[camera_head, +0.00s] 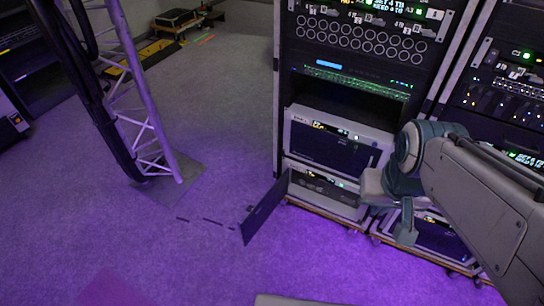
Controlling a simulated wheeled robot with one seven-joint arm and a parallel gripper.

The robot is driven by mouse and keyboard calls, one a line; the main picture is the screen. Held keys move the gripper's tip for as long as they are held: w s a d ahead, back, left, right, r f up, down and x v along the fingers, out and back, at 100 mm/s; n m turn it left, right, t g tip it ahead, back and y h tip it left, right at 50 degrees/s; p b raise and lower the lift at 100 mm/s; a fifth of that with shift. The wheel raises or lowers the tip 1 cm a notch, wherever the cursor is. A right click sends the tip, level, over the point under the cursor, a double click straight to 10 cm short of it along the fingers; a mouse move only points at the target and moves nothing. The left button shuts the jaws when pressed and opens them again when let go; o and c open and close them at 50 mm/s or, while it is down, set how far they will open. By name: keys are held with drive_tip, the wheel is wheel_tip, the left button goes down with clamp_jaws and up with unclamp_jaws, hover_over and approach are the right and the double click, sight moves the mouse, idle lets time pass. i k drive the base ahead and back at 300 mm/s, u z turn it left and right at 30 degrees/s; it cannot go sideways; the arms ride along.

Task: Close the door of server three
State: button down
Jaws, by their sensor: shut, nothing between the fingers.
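A dark door panel (264,212) stands open at the lower left of the rack. It swings out toward the floor from the left side of the lowest unit (325,190), whose front is exposed with small lit lights. I cannot read a number that marks this unit as server three. My gripper (406,236) is shut and empty, pointing down in front of the rack's lower right. It is to the right of the open door and apart from it. My wrist hides part of the rack's lower right side.
A unit with a closed dark front (335,146) sits above the open one. A second rack (510,95) stands at the right. A truss (140,90) with a black cable rises from a floor plate (168,190) at the left. Carpet between truss and door is mostly clear.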

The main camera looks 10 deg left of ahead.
sight(253, 223)
drive_tip(key=u, duration=2.45)
drive_tip(key=i, duration=2.3)
drive_tip(key=z, duration=3.6)
drive_tip(key=i, duration=0.5)
